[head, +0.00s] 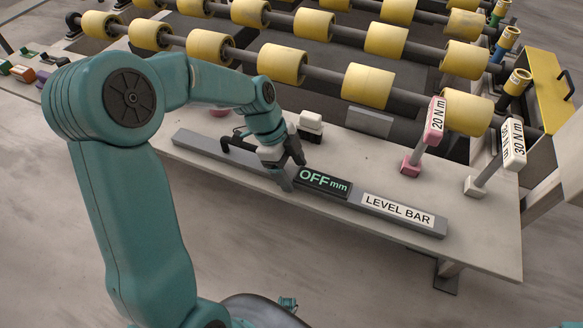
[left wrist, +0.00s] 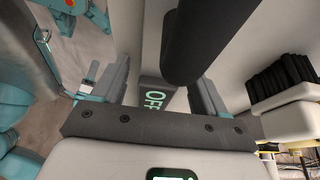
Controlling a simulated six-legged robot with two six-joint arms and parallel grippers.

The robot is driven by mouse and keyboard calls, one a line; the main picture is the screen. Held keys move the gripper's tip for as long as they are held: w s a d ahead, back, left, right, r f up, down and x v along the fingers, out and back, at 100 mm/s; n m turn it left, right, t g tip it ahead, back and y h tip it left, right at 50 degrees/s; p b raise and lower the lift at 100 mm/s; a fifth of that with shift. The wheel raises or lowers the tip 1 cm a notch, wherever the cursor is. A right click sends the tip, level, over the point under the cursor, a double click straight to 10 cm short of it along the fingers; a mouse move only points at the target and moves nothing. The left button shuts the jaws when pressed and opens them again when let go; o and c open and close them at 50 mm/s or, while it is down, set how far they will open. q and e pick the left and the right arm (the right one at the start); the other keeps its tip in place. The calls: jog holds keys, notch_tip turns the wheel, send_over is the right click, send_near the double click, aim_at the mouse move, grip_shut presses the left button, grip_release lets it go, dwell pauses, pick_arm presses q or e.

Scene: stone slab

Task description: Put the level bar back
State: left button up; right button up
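The level bar (head: 405,219) is a long grey bar lying on the pale bench shelf (head: 480,240), with a white "LEVEL BAR" label and a dark display reading "OFF mm". Its black handle (head: 238,143) stands at the left part, partly hidden behind my gripper. My left gripper (head: 288,180) is over the bar, just left of the display. In the left wrist view the fingers (left wrist: 160,92) are spread apart, with the black handle (left wrist: 205,40) and the display (left wrist: 156,98) showing between them. I cannot tell whether the fingers touch the bar. My right gripper is not in view.
A pink "20 N m" tool (head: 411,166) and a white "30 N m" tool (head: 476,187) stand upright on the shelf to the right. A small black-and-white item (head: 311,124) is behind my gripper. Yellow rollers (head: 368,84) fill the back. Shelf space in front of the bar is clear.

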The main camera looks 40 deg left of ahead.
pick_arm(q)
jog(key=shift+r, duration=0.1)
jog(key=p+v, duration=0.2)
jog(key=v, duration=0.9)
jog(key=shift+a+r, duration=0.2)
jog(key=shift+r, duration=0.2)
